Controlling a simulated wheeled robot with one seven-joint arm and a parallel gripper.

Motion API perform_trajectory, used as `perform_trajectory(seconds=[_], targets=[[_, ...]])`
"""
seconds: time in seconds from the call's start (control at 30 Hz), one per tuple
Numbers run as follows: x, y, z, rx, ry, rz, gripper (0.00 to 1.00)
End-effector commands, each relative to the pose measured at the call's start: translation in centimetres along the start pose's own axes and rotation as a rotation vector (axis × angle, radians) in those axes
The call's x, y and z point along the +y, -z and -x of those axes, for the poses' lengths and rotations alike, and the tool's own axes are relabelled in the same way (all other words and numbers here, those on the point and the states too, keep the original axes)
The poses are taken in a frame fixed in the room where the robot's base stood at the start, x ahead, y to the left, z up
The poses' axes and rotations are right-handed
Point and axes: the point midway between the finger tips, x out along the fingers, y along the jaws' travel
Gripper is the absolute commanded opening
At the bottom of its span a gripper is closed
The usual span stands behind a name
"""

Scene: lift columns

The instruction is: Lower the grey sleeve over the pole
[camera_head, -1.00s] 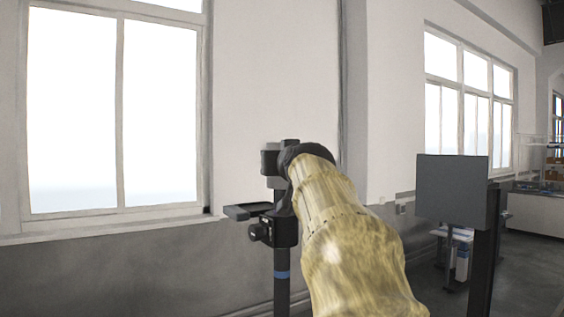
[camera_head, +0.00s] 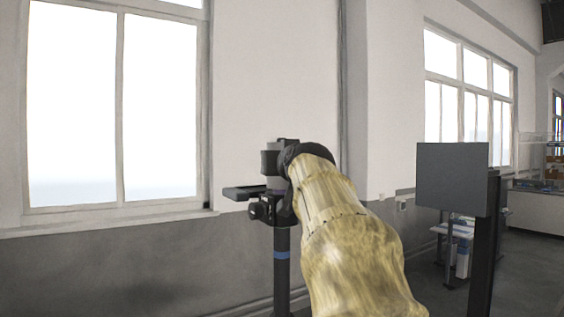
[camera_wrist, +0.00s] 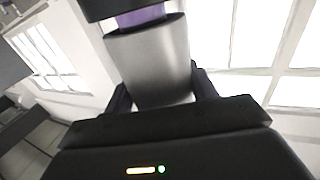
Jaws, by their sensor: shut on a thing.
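The grey sleeve (camera_wrist: 158,65) is a smooth metallic cylinder between the two dark fingers of my gripper (camera_wrist: 163,95) in the wrist view. My gripper is shut on it. Above the sleeve there is a purple band (camera_wrist: 141,17) with a black part over it. In the head view my gripper (camera_head: 280,165) is at the top of the dark pole (camera_head: 282,295), and a small part of the grey sleeve (camera_head: 275,180) shows. The pole has a blue band (camera_head: 281,255). My forearm and fingers hide how far the sleeve surrounds the pole.
A black clamp with a knob (camera_head: 262,210) and a small flat tray (camera_head: 245,192) sit just below my gripper. A grey panel (camera_head: 452,180) on a dark post (camera_head: 485,255) stands to the right. A windowed wall is behind.

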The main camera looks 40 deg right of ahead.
Motion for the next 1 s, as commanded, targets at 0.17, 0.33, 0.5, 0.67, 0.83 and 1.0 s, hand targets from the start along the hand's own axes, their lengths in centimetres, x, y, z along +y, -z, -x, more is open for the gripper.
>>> perform_trajectory(seconds=[0.17,0.33,0.5,0.67,0.83,1.0], targets=[[0.01,-0.69,0.02,0.001,0.0,0.0,0.29],[0.0,-0.73,0.02,0.002,0.0,0.0,0.29],[0.01,-0.7,0.02,0.002,0.0,0.0,0.29],[0.01,-0.71,0.02,0.001,0.0,0.0,0.82],[0.01,-0.74,0.01,0.001,0.0,0.0,0.82],[0.0,-0.81,0.1,-0.001,0.0,0.0,0.82]])
